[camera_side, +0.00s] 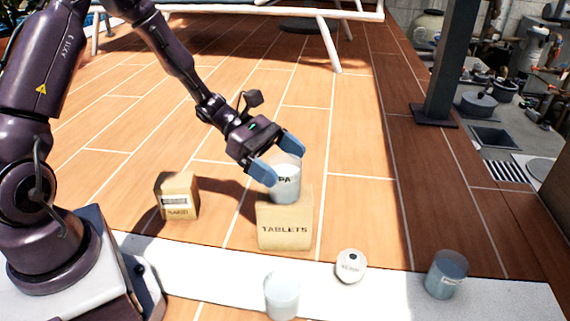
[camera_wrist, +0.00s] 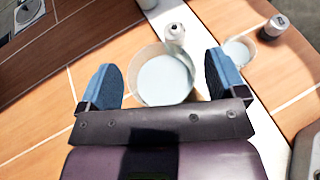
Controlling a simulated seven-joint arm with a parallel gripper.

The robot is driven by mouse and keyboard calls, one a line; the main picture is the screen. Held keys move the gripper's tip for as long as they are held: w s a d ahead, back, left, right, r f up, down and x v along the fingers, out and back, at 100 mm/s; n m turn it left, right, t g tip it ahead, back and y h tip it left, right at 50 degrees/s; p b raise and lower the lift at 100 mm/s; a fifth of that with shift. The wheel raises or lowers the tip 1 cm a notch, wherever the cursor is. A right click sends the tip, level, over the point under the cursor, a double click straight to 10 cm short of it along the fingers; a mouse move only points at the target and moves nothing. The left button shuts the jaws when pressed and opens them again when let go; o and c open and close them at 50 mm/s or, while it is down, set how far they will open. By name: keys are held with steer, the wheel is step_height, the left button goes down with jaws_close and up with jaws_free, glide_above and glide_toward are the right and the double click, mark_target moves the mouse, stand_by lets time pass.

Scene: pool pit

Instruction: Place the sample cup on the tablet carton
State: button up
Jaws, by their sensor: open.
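The sample cup (camera_side: 286,184), a pale cup with a label partly reading "PA", stands upright on top of the brown tablet carton (camera_side: 285,227), which is marked "TABLETS". My gripper (camera_side: 278,158) is open at the cup, with one blue finger on either side of it. In the wrist view, the cup (camera_wrist: 165,79) shows from above between the spread fingers of my gripper (camera_wrist: 161,83), with gaps visible at both sides. The near finger hides part of the cup's rim in the side view. The carton is mostly hidden below the cup in the wrist view.
A smaller labelled carton (camera_side: 177,197) stands left on the wood floor. A white round container (camera_side: 351,266), a translucent cup (camera_side: 281,296) and a blue-grey cup (camera_side: 447,275) stand in front. A dark post (camera_side: 441,75) rises at the right. Floor behind the carton is clear.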

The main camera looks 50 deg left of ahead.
steer(key=v, duration=1.1)
steer(key=s+d+r+m+y, duration=0.3)
steer(key=s+r+m+y, duration=0.3)
steer(key=m, duration=0.5)
steer(key=s+d+r+m+y, duration=0.3)
steer(key=s+r+m+y, duration=0.3)
steer(key=s+m, duration=0.3)
steer(key=shift+d+r+m+t, duration=0.3)
steer(key=shift+d+m, duration=0.05)
steer(key=shift+m, duration=0.85)
